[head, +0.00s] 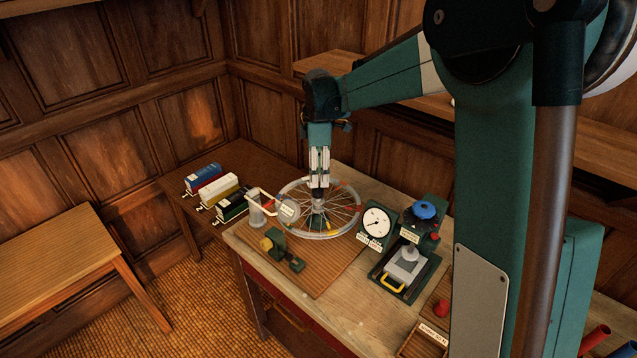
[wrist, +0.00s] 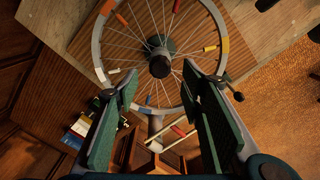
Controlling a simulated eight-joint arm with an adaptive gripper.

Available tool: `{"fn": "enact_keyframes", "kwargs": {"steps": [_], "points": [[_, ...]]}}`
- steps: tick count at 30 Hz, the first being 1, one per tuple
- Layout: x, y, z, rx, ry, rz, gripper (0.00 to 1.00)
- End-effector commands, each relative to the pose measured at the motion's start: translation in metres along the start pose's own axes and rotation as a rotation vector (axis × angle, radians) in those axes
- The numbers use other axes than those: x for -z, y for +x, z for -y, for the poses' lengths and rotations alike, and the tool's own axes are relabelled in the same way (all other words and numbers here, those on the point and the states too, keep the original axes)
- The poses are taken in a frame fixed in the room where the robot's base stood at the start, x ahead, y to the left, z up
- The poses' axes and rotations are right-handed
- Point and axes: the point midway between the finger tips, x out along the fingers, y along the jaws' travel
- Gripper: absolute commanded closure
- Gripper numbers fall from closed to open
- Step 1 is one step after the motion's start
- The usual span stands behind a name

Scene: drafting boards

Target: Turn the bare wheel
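The bare wheel (head: 318,236) is a grey rim with thin spokes and no tyre. My gripper (head: 318,188) points down over the wheel's hub area. In the wrist view my gripper (wrist: 160,82) is open, its two green-padded fingers wide apart with nothing between them. Whether it touches the wheel I cannot tell.
A green clamp with a yellow knob (head: 267,244) sits in front. A dial gauge (head: 376,222) and a press with a blue knob (head: 425,210) stand to the right. Several coloured boxes (head: 217,190) lie left.

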Motion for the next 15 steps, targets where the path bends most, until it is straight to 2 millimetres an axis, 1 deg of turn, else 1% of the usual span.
{"fn": "enact_keyframes", "kwargs": {"steps": [1, 6, 9, 15], "points": [[0.000, -0.009, 0.000, 0.000, 0.000, 0.000, 0.61], [0.000, -0.033, 0.000, 0.000, 0.000, 0.000, 0.61], [0.000, -0.044, 0.000, 0.000, 0.000, 0.000, 0.61], [0.000, -0.054, 0.000, 0.000, 0.000, 0.000, 0.61]]}}
